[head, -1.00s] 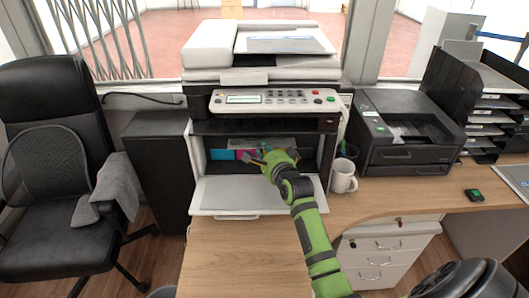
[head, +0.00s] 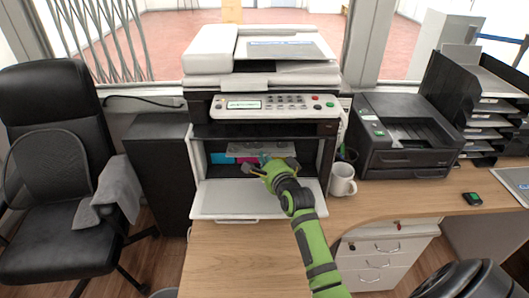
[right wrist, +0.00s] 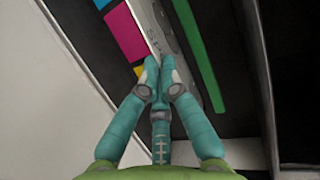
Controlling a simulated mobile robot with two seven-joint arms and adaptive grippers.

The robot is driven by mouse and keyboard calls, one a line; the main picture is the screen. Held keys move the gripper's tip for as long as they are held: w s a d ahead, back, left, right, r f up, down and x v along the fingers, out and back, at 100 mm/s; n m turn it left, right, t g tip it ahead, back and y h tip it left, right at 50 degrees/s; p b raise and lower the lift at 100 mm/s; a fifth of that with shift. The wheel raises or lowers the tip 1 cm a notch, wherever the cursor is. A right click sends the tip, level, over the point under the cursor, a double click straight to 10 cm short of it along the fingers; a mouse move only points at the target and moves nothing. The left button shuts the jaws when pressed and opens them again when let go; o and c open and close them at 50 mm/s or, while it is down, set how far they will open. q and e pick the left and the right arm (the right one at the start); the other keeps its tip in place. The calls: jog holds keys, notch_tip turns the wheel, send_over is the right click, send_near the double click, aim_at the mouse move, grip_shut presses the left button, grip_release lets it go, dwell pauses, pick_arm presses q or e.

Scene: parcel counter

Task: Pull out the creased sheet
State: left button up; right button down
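The printer (head: 262,130) stands with its front door (head: 240,200) folded down and its inside open. A grey strip with faint marks (head: 255,148) shows inside above the coloured cartridges; it also runs past my fingertips in the right wrist view (right wrist: 184,48). My right gripper (head: 268,168) reaches into the opening. In the right wrist view its fingers (right wrist: 159,66) are drawn together, close to the strip; I cannot see anything clearly held between them. My left gripper is out of view.
Cyan (head: 221,158) and magenta (head: 248,160) cartridges sit inside the printer. A green bar (right wrist: 201,55) lies beside the strip. A white mug (head: 343,181) stands close to the door's right. A black printer (head: 405,140) is further right. The desk (head: 240,260) in front is clear.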

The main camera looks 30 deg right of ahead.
jog(key=s+a+p, duration=0.2)
jog(key=s, duration=0.1)
jog(key=s+a+p, duration=0.2)
jog(key=s, duration=0.2)
jog(key=s+a+p, duration=0.3)
jog(key=s, duration=0.1)
jog(key=shift+s+r, duration=0.25)
jog(key=shift+s+a+p, duration=0.3)
jog(key=shift+s+a, duration=0.1)
jog(key=shift+s, duration=0.25)
jog(key=s+a+r+p, duration=0.1)
jog(key=p, duration=0.1)
jog(key=s+a+r+p, duration=0.1)
jog(key=s+r+p, duration=0.1)
jog(key=shift+s+a, duration=0.1)
jog(key=shift+s, duration=0.1)
jog(key=shift+f, duration=0.1)
